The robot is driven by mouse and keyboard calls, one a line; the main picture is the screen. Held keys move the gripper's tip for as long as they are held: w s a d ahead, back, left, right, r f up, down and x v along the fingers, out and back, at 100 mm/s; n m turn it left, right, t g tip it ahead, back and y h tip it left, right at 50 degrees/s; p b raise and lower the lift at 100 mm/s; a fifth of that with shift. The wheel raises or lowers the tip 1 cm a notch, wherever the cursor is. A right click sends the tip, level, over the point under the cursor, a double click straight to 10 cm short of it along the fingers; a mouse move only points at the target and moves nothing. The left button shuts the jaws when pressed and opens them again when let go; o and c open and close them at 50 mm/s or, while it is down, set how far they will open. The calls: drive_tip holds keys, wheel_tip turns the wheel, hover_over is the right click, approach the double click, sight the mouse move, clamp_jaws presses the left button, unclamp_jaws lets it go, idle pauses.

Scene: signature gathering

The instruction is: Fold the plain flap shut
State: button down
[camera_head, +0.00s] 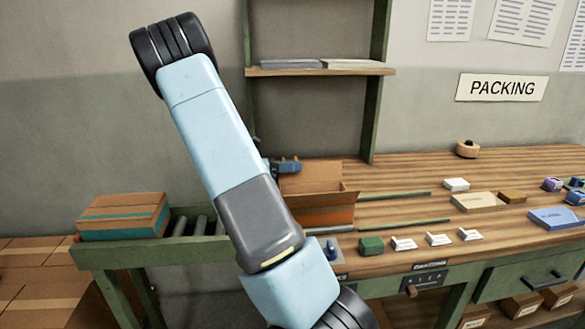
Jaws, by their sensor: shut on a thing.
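An open carton (325,216) stands at the left end of the wooden bench, with an orange band on its front. A plain brown flap (318,176) stands raised at its back, and a narrower flap edge shows at its right. My gripper (289,166), blue and dark, is at the upper left of the raised flap, partly hidden behind my arm. It is shut, and its tip meets the flap's corner. The carton's left side and the rest of the gripper are hidden by my arm.
A closed carton with teal tape (124,216) sits at the left on the roller conveyor (200,224). A green block (371,245) and several white cards lie right of the open carton. A tray (475,202) and small boxes lie farther right. A shelf (318,70) stands behind.

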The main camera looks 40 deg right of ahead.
sight(296, 184)
drive_tip(key=s+m, duration=0.1)
drive_tip(key=m, duration=0.2)
drive_tip(key=s+a+m, duration=0.1)
drive_tip(key=m, duration=0.2)
drive_tip(key=s+a+m, duration=0.1)
drive_tip(key=m, duration=0.1)
drive_tip(key=shift+s+a+f+m, duration=0.15)
drive_tip(key=shift+s+f+m, duration=0.05)
drive_tip(key=shift+s+m, duration=0.2)
drive_tip(key=m, duration=0.1)
drive_tip(key=s+f+m, duration=0.1)
drive_tip(key=m, duration=0.1)
drive_tip(key=shift+a, duration=0.35)
drive_tip(key=shift+s+a+f+m, duration=0.1)
drive_tip(key=shift+s+f+m, duration=0.15)
drive_tip(key=shift+m, duration=0.55)
drive_tip(key=shift+s+a+f+m, duration=0.1)
drive_tip(key=shift+f+m, duration=0.2)
drive_tip(key=shift+m, duration=0.5)
drive_tip(key=c, duration=1.3)
unclamp_jaws()
drive_tip(key=v, duration=1.4)
drive_tip(key=shift+s+f, duration=0.1)
